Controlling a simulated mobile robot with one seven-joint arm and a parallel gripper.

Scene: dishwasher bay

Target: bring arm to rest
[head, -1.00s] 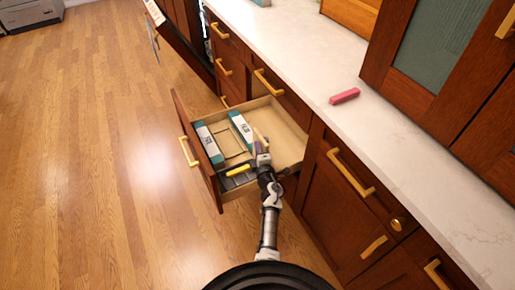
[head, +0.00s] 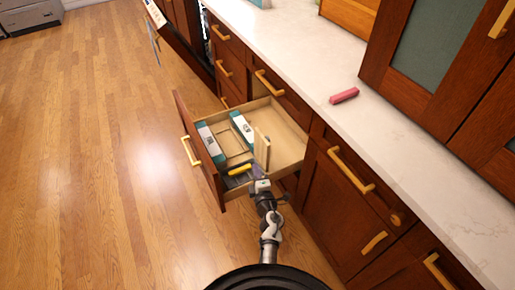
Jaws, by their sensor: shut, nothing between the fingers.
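My arm reaches forward from the bottom of the head view to the near edge of an open drawer (head: 285,140). My gripper (head: 257,172) is at the drawer's near side wall, small in the picture, shut and empty. A light wooden piece (head: 262,148) stands upright in the drawer just beyond my gripper, apart from it as far as I can tell.
The drawer also holds two teal-and-white boxes (head: 242,128) and a yellow-handled item (head: 240,170). Cabinets line the right. The wooden floor (head: 90,170) on the left is clear.

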